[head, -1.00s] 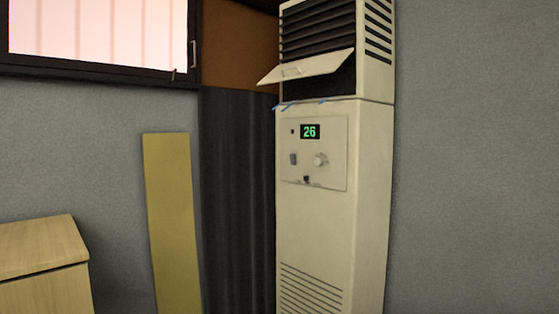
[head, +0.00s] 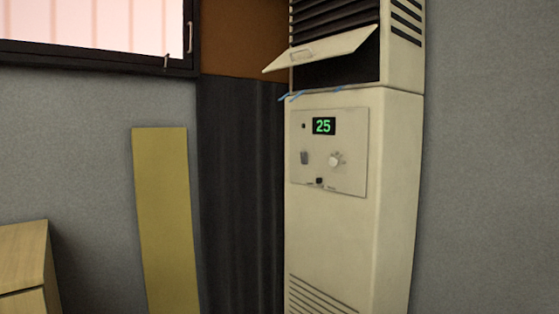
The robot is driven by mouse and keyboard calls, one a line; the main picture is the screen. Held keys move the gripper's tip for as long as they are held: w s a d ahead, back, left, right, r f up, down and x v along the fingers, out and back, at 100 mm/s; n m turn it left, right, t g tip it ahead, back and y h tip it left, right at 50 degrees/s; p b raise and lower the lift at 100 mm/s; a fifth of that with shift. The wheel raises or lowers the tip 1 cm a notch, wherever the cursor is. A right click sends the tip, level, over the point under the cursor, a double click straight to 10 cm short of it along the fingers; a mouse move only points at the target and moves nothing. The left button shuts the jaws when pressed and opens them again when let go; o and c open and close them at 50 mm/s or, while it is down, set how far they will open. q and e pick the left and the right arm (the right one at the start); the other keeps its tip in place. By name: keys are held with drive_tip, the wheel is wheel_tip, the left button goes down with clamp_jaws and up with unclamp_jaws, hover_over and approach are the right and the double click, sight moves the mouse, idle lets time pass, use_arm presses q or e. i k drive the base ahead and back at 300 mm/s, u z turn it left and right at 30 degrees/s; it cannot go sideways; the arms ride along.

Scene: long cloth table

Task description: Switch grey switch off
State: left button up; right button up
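A tall cream air-conditioner cabinet (head: 335,235) stands against the wall, right of centre in the head view. Its control panel (head: 345,180) has a lit green display (head: 323,126) reading 25. A small grey switch (head: 304,157) sits at the panel's left, below a small dark dot. Whether it is on or off is too small to tell. A round pale knob (head: 335,160) is to its right, and a small black part (head: 319,182) is below. Neither of my grippers is in view.
A hinged flap (head: 325,50) juts out above the panel. A yellow board (head: 165,220) leans on the wall to the left, beside a dark corrugated panel (head: 240,190). A wooden cabinet (head: 22,255) stands at the lower left. Grey wall lies to the right.

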sight(303, 155)
drive_tip(key=u, duration=0.55)
drive_tip(key=i, duration=2.9)
drive_tip(key=z, duration=0.4)
